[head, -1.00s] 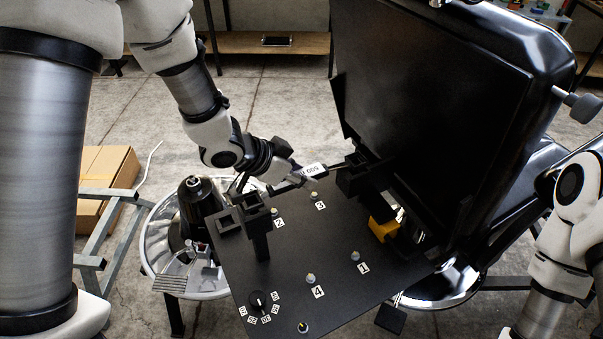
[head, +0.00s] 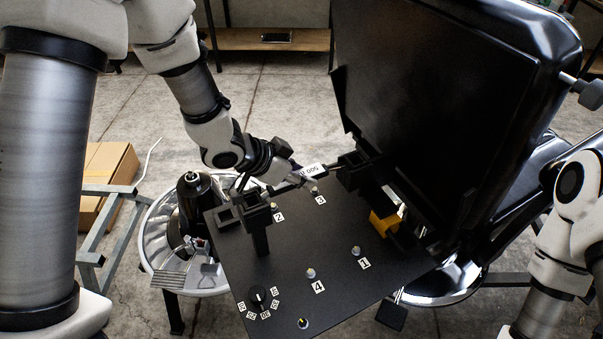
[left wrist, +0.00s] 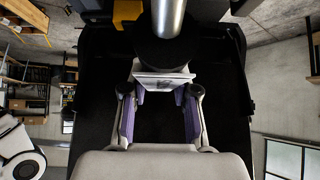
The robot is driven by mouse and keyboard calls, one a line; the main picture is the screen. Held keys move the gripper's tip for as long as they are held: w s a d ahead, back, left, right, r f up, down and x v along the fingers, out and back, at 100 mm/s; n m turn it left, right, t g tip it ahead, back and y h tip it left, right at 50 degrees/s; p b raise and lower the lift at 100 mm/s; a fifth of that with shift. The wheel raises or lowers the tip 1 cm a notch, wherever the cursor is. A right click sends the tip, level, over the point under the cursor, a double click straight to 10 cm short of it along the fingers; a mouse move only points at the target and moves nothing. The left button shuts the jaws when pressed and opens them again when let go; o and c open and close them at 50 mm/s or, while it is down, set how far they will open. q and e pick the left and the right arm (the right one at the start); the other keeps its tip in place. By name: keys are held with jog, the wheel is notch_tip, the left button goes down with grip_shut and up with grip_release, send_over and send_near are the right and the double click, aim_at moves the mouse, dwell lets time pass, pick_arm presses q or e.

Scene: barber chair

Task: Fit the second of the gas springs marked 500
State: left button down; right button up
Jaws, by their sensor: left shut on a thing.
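The gas spring (head: 313,170), a dark cylinder with a white 500 label, is in my left gripper (head: 297,176). Its bright rod points right, toward a black bracket (head: 353,174) at the foot of the upright black panel. I cannot tell whether the rod end touches the bracket. In the left wrist view, the purple-padded fingers of my left gripper (left wrist: 160,95) are around the spring's labelled part, and the silver rod (left wrist: 168,18) runs up out of the picture. My right arm shows at the right edge, but its gripper is out of view.
The black plate (head: 285,245) carries numbered studs 1 to 4 and a dial (head: 257,297). A second black bracket (head: 257,215) stands at its left. A yellow piece (head: 383,223) sits near the panel (head: 430,90). A chrome basin (head: 157,235) lies to the left.

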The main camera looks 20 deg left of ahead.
pick_arm(q)
jog(key=c, duration=0.8)
grip_release()
jog(key=v, duration=1.2)
jog(key=shift+s, duration=0.1)
